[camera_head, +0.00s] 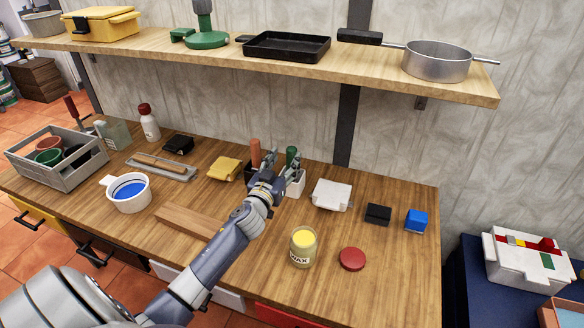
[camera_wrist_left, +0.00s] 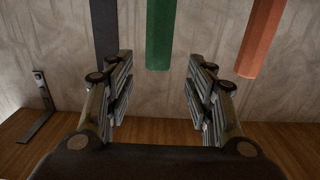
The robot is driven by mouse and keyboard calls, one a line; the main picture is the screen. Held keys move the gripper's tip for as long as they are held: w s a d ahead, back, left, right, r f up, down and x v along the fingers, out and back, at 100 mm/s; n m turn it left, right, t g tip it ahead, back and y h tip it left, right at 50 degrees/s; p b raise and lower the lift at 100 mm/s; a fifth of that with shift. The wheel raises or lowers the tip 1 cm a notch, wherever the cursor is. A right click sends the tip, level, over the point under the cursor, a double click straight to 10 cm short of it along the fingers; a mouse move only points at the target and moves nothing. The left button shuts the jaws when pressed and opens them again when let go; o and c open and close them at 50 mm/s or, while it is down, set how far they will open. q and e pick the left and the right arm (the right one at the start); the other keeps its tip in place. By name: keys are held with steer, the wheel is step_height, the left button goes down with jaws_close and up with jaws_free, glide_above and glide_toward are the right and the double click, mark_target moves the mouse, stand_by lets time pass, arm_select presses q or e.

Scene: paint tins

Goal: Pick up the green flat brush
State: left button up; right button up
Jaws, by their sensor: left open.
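The green flat brush shows as a green handle (camera_head: 291,155) standing upright in a white holder (camera_head: 297,183) near the back of the workbench; its bristles are hidden. In the left wrist view the green handle (camera_wrist_left: 160,35) lies in line with the gap between the fingers, and I see no contact. My left gripper (camera_head: 270,170) is open, close to the holder and partly covering it. In the wrist view its two fingers (camera_wrist_left: 157,85) are spread apart with nothing between them. My right gripper is not in view.
An orange handle (camera_head: 255,152) stands close beside the green one. A wax jar (camera_head: 303,247), a red lid (camera_head: 352,259) and a white block (camera_head: 332,194) are on the bench. A wooden shelf (camera_head: 300,70) hangs above. The front right of the bench is clear.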

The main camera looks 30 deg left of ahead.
mark_target(290, 154)
arm_select(q)
steer(key=shift+w+a, duration=0.1)
steer(key=shift+w, duration=0.2)
steer(key=x, duration=0.4)
steer(key=shift+w+f, duration=0.15)
steer(key=shift+w, duration=0.45)
steer(key=shift+s, duration=0.1)
steer(key=shift+c, duration=0.6)
steer(key=c, duration=1.1)
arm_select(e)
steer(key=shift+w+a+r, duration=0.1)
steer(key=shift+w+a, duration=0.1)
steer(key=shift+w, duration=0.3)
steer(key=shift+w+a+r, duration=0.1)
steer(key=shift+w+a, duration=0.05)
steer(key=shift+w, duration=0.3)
